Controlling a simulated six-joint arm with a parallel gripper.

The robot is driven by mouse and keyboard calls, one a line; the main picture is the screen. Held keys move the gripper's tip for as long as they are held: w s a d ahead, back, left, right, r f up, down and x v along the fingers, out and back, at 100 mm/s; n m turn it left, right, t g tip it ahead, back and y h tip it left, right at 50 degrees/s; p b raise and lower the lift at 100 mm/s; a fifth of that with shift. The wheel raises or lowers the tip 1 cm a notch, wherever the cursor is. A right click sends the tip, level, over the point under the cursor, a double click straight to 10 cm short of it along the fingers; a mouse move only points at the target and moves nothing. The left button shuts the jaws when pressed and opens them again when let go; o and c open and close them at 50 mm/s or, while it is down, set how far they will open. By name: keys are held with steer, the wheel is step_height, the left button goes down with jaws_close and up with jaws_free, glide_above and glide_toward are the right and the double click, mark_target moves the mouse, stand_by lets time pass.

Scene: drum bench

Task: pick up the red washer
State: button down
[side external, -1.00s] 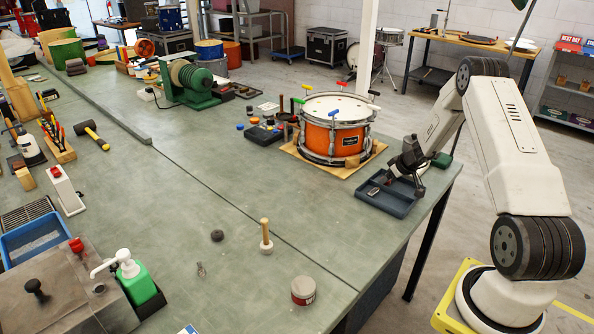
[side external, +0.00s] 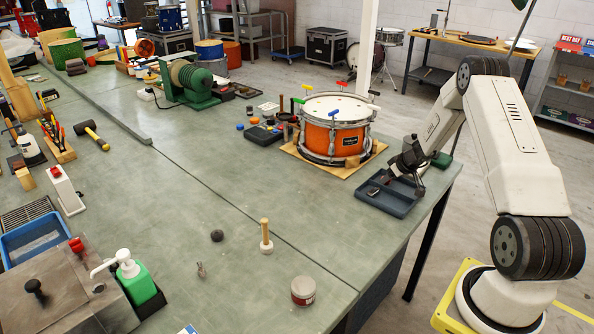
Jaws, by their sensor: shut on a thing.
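My gripper (side external: 403,183) is at the blue-grey tray (side external: 393,205) on the bench's right corner, pointing down over its far part. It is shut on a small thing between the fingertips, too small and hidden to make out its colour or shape. I cannot pick out the red washer anywhere in view. A small metallic piece (side external: 373,191) lies in the left part of the tray.
An orange snare drum (side external: 335,133) on a wooden board (side external: 305,155) stands close left of the tray. The bench's right edge is near the tray.

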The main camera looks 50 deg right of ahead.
steer(key=shift+r, duration=1.5)
steer(key=s+a+r, duration=0.8)
steer(key=s+r, duration=0.1)
steer(key=s, duration=0.2)
steer(key=shift+a+r, duration=0.35)
steer(key=shift+a, duration=0.05)
